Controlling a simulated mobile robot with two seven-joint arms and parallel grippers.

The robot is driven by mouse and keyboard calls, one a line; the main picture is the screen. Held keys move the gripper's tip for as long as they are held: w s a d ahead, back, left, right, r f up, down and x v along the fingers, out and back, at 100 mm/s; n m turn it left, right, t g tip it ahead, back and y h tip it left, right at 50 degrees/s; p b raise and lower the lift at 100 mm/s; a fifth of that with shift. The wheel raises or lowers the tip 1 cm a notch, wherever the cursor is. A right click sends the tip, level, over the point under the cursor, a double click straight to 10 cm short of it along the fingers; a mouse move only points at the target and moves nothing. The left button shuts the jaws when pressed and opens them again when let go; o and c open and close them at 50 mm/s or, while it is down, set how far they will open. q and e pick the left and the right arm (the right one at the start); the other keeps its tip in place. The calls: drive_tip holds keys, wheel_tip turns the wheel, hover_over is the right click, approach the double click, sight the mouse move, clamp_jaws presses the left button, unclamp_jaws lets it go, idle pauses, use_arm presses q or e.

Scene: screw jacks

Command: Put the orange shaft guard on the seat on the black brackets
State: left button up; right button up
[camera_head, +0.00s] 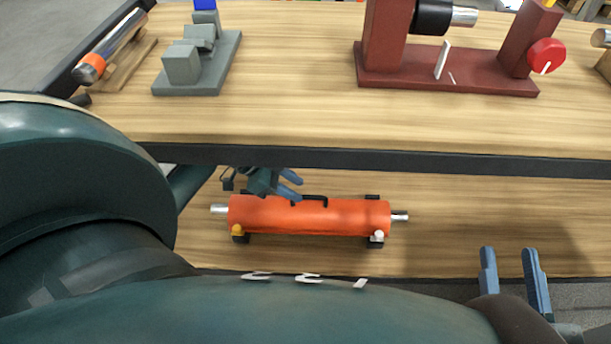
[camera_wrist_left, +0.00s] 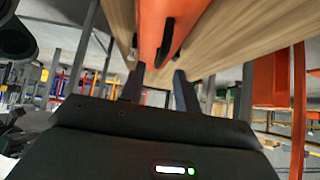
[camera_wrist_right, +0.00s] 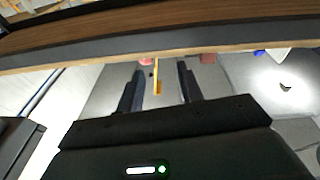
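The orange shaft guard (camera_head: 270,216) lies lengthwise on the lower wooden shelf, with silver shaft ends showing at both sides. A black handle (camera_head: 323,200) is on its top. Small black brackets (camera_head: 376,243) show at its corners; the seat itself is hidden, and I cannot tell how the guard rests on it. My left gripper (camera_head: 297,188) is open near the left end of the handle. In the left wrist view the handle (camera_wrist_left: 167,42) is just beyond the open fingertips (camera_wrist_left: 160,69), apart from them. My right gripper (camera_head: 509,252) is open and empty, right of the guard.
The upper table's dark front edge (camera_head: 400,162) overhangs the lower shelf behind the guard. A dark red stand (camera_head: 450,78) and a grey block fixture (camera_head: 196,65) stand on the upper table. The lower shelf right of the guard is clear (camera_head: 450,215).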

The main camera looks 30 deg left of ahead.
use_arm(q)
drive_tip(key=p+v, duration=0.1)
drive_tip(key=v, duration=0.5)
drive_tip(key=shift+a+r+p, duration=0.2)
drive_tip(key=shift+r+p, duration=0.05)
drive_tip(key=shift+p, duration=0.15)
drive_tip(key=shift+s, duration=0.15)
